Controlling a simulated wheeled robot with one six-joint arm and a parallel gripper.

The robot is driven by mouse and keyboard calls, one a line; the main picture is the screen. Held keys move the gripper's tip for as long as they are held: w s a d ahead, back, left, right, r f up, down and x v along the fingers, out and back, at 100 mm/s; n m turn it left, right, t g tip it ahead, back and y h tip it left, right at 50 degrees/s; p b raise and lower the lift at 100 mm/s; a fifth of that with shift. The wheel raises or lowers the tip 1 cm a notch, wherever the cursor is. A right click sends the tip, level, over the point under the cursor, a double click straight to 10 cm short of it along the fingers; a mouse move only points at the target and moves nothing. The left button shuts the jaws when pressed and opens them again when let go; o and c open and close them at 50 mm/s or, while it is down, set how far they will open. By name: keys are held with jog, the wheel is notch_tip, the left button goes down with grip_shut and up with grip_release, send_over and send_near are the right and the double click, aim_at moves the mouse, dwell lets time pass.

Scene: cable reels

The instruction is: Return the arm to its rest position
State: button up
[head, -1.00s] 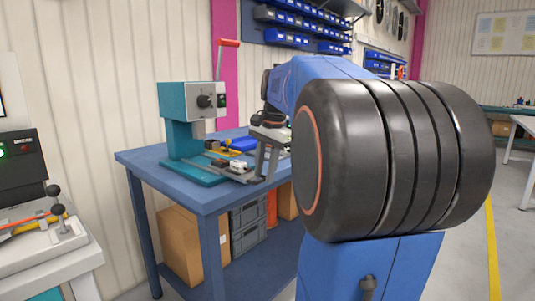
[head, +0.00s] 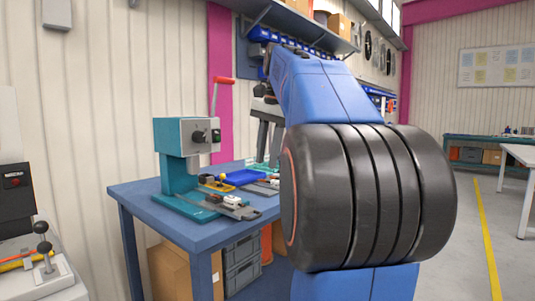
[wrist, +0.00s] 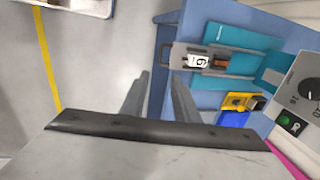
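My blue arm with its thick black joint fills the right middle of the head view. My gripper (head: 266,145) points down above the back part of the blue workbench (head: 150,202), with two grey fingers. In the wrist view my gripper (wrist: 160,88) has its two fingers apart, with only floor and bench edge showing between them. It holds nothing that I can see. The exact height of the fingertips over the bench is hard to tell.
A teal press (head: 178,150) with a red-handled lever stands on the bench. A grey slide with a small white block (wrist: 198,61) lies at its base. A blue tray (head: 245,177) lies behind. Grey floor (wrist: 95,55) is open beside the bench.

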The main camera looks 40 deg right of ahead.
jog(key=shift+r, duration=0.35)
dwell(0.3)
jog(key=s+a+f+n+t, duration=0.1)
jog(key=s+a+f+n, duration=0.3)
jog(key=a+f, duration=0.4)
jog(key=s+a+f+n, duration=0.4)
jog(key=a+f+n, duration=0.3)
jog(key=f, duration=0.9)
jog(key=s+a+f+n+t, duration=0.1)
jog(key=s+a+f+n, duration=0.4)
jog(key=a+f, duration=0.5)
notch_tip(320, 180, down, 3)
jog(key=shift+a+n+t, duration=0.3)
jog(key=shift+a+n, duration=0.1)
jog(key=shift+n, duration=0.1)
